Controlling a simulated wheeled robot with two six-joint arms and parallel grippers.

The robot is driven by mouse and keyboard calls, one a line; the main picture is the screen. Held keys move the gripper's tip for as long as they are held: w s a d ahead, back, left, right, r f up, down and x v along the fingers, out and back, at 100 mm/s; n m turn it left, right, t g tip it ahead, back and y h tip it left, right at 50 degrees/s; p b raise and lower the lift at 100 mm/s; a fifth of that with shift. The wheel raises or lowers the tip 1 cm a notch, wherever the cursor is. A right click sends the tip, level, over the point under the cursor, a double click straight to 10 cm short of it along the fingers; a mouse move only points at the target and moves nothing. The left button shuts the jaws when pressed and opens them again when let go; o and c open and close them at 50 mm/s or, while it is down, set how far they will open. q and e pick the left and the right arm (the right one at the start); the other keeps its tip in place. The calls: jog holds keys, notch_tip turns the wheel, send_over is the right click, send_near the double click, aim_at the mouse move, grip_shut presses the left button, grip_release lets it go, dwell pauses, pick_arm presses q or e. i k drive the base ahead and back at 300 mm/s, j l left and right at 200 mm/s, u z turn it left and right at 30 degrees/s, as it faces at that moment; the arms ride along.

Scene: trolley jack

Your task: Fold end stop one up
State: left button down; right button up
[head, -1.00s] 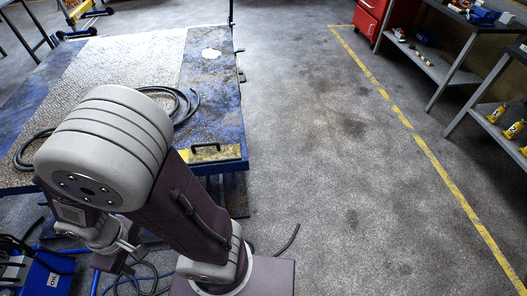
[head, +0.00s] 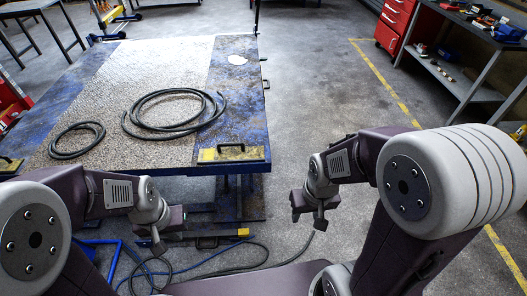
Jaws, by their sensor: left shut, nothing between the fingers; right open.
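A yellow end stop plate with a dark handle (head: 232,153) lies on the near right corner of the blue platform. A second yellow plate (head: 9,165) is partly seen at the near left, cut by the picture's edge. Which one is end stop one I cannot tell. Both plates look flat, folded down. My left gripper (head: 158,247) is shut and empty, below and left of the right plate, apart from it. My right gripper (head: 320,222) is open and empty, over the floor right of the platform, apart from everything.
The blue platform (head: 90,85) carries a large coiled black hose (head: 172,126) and a smaller coil (head: 77,152). Loose cables (head: 235,268) and a yellow-tipped bar (head: 243,232) lie low in front. Floor to the right is open, up to a red cabinet (head: 395,22) and workbenches.

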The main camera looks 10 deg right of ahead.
aim_at(248, 154)
jog(key=i+u, duration=0.85)
jog(key=i+l, duration=0.05)
jog(key=i, duration=0.05)
